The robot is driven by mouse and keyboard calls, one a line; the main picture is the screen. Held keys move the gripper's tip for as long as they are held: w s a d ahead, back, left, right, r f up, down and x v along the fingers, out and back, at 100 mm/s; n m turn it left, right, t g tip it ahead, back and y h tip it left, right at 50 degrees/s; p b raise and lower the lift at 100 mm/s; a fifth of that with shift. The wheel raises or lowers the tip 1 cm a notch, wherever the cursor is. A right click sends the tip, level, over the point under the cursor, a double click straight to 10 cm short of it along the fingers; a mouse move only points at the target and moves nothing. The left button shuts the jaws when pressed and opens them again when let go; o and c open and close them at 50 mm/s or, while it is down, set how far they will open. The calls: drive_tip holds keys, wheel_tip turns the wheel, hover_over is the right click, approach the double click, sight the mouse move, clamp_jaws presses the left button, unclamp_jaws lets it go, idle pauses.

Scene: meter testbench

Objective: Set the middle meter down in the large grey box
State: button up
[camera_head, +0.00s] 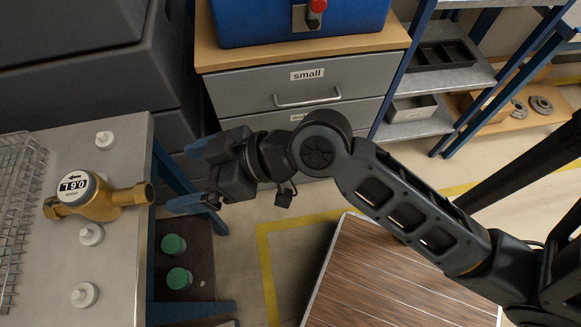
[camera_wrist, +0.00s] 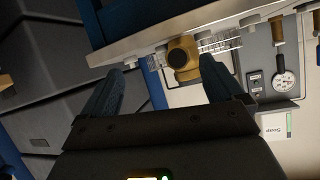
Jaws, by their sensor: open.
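A brass meter (camera_head: 105,203) with a round white dial lies on the grey bench top at the left, between white round pegs. A brass meter also shows in the wrist view (camera_wrist: 183,60), just ahead of the fingers. My gripper (camera_head: 192,174) is open and empty, to the right of the bench edge and apart from the meter. Its two fingers show in the wrist view (camera_wrist: 161,75) with nothing between them. Large dark grey box shapes (camera_head: 130,75) stand behind the bench at the upper left. Their insides are not visible. No other meter shows clearly in the head view.
The bench (camera_head: 120,280) carries a wire basket (camera_head: 18,210) at its left. Green-topped items (camera_head: 175,260) stand below the bench. A drawer cabinet (camera_head: 300,85) bears a blue box (camera_head: 290,25). A wooden-topped surface (camera_head: 390,280) lies below my arm.

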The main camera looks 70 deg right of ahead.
drive_tip(key=s+d+r+m+t+h, duration=0.1)
drive_tip(key=s+d+h, duration=0.1)
drive_tip(key=s, duration=0.9)
drive_tip(key=s+d+r+m+t+h, duration=0.2)
drive_tip(key=s+d+h, duration=0.1)
drive_tip(key=s, duration=0.8)
drive_tip(key=shift+s+d+r, duration=0.3)
drive_tip(key=shift+s+d, duration=0.1)
drive_tip(key=shift+d, duration=0.15)
